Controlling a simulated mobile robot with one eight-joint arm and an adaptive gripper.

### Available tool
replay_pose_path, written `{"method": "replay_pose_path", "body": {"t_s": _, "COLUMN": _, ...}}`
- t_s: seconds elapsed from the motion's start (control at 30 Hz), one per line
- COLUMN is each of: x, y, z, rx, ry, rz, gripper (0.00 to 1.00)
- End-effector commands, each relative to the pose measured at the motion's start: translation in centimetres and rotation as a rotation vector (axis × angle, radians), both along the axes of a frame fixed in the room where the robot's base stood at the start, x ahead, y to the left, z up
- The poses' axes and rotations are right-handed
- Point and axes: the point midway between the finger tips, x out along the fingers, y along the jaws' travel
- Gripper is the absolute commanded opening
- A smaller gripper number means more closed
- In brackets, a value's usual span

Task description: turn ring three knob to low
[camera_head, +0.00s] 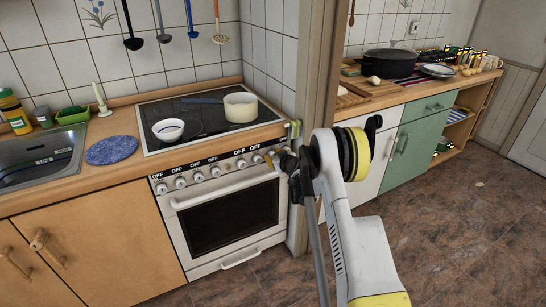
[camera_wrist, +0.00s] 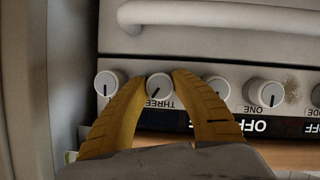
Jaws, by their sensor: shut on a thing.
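The ring three knob (camera_wrist: 159,86) is a round white knob with a dark pointer line. It sits above the upside-down word THREE in the wrist view, its pointer slanting down and to the left. My gripper (camera_wrist: 159,76) has its two yellow fingers on either side of this knob and is shut on it. In the head view my gripper (camera_head: 277,160) is at the right end of the stove's knob row, and my wrist hides the knob it holds. The stove (camera_head: 222,213) is white with a dark glass top. I cannot make out any setting word for ring three.
In the wrist view one knob (camera_wrist: 108,84) is close left of my fingers, another (camera_wrist: 217,90) close right, and the ring one knob (camera_wrist: 267,93) farther right. The oven handle (camera_wrist: 220,17) crosses above. A pot (camera_head: 240,107) and a bowl (camera_head: 168,130) stand on the hob.

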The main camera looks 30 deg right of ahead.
Motion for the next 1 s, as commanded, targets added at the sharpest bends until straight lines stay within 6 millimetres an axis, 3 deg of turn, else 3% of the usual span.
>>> {"method": "replay_pose_path", "body": {"t_s": 0.4, "x": 0.04, "y": -0.03, "z": 0.03, "rx": 0.256, "ry": 0.008, "rz": -0.001, "gripper": 0.0}}
{"method": "replay_pose_path", "body": {"t_s": 1.0, "x": 0.04, "y": 0.0, "z": 0.0, "rx": 0.321, "ry": 0.011, "rz": -0.001, "gripper": 0.0}}
